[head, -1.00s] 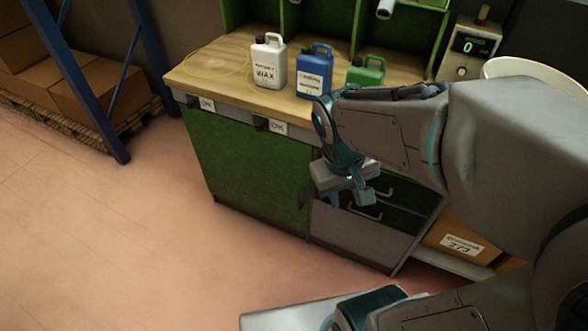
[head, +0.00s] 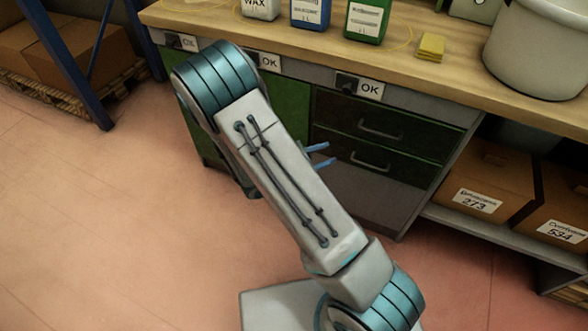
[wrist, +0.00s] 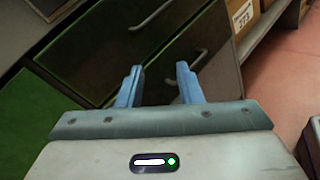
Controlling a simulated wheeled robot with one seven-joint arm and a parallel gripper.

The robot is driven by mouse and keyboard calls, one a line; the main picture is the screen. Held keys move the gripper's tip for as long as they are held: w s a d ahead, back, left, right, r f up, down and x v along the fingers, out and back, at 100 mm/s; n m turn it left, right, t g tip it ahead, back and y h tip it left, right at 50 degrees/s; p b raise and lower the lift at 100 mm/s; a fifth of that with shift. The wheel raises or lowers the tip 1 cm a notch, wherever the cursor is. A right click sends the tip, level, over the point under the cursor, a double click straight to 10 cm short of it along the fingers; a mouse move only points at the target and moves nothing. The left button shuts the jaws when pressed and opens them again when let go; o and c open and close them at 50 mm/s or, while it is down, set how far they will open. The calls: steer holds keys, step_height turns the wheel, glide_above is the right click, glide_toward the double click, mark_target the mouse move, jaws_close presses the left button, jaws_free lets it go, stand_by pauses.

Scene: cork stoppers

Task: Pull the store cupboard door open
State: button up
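The store cupboard door is the green panel (head: 292,98) at the left of the workbench front. My arm covers much of it in the head view, including the side where its handle sits. It looks closed, flush with the bench front. A green panel at the lower left of the wrist view (wrist: 38,125) appears to be the same door. My gripper (head: 330,153) is open and empty, its blue fingers in front of the dark drawers just right of the door. In the wrist view the fingers (wrist: 160,68) are apart with nothing between them.
Two drawers with bar handles (head: 370,165) are right of the door. Cardboard boxes (head: 487,185) stand on a low shelf farther right. Jugs (head: 367,18), a yellow sponge (head: 431,47) and a white pot (head: 540,50) are on the worktop (head: 400,50). The floor (head: 80,200) at left is clear.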

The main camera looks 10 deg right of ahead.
steer(key=w+a+f+n+t+y+b, duration=0.25)
steer(key=f+n+t, duration=0.2)
steer(key=f, duration=0.35)
steer(key=w+a+f+n+t+y+b, duration=0.1)
steer(key=a+f+n+t+y+b, duration=0.15)
steer(key=a+f+n, duration=0.35)
steer(key=w+a+f+n+t+y+b, duration=0.1)
steer(key=w+f+n+t+y+b, duration=0.2)
steer(key=f, duration=0.6)
steer(key=b+x, duration=0.2)
steer(key=x, duration=0.9)
steer(key=shift+w+d+r+t, duration=0.25)
steer(key=shift+w+r+t, duration=0.15)
steer(key=shift+r, duration=0.25)
steer(key=shift+s, duration=0.1)
jaws_close()
